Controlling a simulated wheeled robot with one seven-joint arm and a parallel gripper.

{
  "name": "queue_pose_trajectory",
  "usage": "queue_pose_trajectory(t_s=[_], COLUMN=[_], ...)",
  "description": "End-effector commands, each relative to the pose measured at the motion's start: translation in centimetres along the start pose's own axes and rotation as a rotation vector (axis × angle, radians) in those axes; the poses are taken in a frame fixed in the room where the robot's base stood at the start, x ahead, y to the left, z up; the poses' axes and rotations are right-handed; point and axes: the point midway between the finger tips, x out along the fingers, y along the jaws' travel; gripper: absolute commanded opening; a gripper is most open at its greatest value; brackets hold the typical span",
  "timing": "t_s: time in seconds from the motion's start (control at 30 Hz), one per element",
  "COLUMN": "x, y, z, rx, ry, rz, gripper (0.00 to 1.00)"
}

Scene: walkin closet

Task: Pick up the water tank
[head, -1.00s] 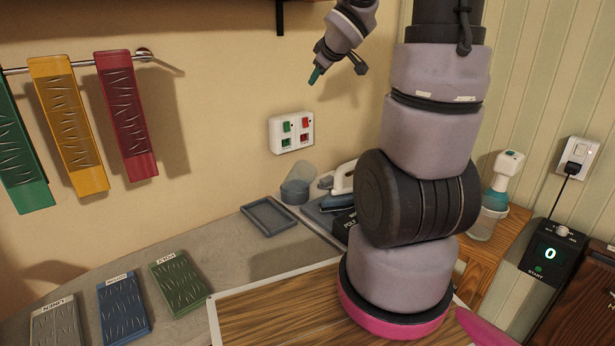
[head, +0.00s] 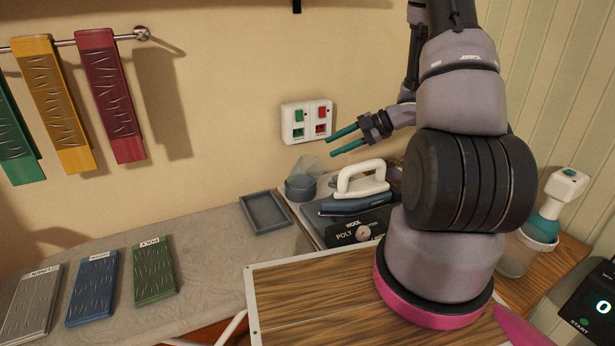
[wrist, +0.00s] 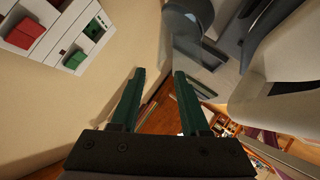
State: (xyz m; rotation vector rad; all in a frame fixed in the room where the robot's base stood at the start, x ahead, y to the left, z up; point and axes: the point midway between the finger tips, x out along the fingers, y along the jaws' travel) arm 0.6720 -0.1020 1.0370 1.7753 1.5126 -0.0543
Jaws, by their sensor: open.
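The water tank appears to be the small translucent grey-blue container (head: 301,188) beside the iron (head: 362,187), close to the wall. My gripper (head: 332,145) is open and empty, in the air above the tank and apart from it. Its two green fingers point left in the head view. In the wrist view the fingers (wrist: 159,73) are spread with nothing between them. A dark grey part, likely the tank (wrist: 188,22), shows beyond the fingertips at the top, cut off by the frame edge.
The iron with its white handle stands right of the tank on its base. A switch plate (head: 307,122) is on the wall just behind my gripper. An empty grey tray (head: 265,213) lies left of the tank. A spray bottle (head: 558,195) stands at right.

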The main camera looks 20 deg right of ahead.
Motion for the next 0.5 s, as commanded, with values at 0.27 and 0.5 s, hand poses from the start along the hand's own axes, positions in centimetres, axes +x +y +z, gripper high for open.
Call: queue_pose_trajectory(t_s=[0.27, 0.5], x=[4.1, 6.4], y=[-0.1, -0.1], z=[0.0, -0.1], rx=[0.0, 0.0], ry=[0.0, 0.002], rz=[-0.003, -0.003], gripper=[0.45, 0.45])
